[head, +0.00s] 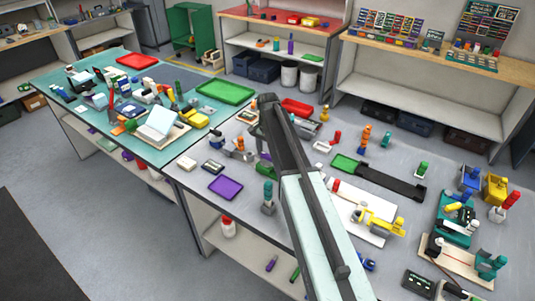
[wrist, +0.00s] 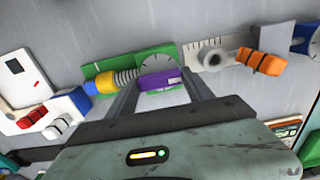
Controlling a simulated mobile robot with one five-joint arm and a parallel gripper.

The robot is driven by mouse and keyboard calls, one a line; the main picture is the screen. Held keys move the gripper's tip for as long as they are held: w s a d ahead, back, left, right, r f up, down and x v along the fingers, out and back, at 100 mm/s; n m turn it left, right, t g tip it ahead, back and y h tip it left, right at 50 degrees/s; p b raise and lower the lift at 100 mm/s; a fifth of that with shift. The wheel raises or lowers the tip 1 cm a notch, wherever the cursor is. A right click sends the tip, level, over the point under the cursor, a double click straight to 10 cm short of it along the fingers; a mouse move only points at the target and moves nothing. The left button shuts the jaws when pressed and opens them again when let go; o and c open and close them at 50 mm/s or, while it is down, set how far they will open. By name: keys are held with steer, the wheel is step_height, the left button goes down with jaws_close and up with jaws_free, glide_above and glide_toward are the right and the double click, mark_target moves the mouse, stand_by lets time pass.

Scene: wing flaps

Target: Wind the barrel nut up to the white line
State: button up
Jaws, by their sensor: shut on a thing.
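In the wrist view, my gripper (wrist: 158,84) reaches up to a purple cylindrical piece (wrist: 160,79), which lies between its fingertips. My gripper is shut on this piece. It is in line with a grey ribbed rod (wrist: 126,77) and a yellow end (wrist: 101,83), over a green plate (wrist: 118,60). The purple piece looks like the barrel nut, but I cannot be sure. A pale round dial (wrist: 152,60) shows partly behind it. I cannot make out the white line. In the head view, my arm hides the gripper and the piece it holds.
In the wrist view, a white ruled plate with a grey ring (wrist: 212,58) and an orange knob (wrist: 262,63) lie close right. A blue block (wrist: 72,101) lies left. In the head view, the grey bench is crowded right of my arm; a purple tray (head: 225,187) lies left.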

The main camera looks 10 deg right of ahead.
mark_target(268, 155)
steer(key=shift+w, duration=0.1)
steer(key=o, duration=1.4)
steer(key=shift+c, duration=0.2)
step_height(268, 155, up, 8)
steer(key=p, duration=0.7)
steer(key=shift+f+p, duration=0.1)
steer(key=shift+p, duration=0.3)
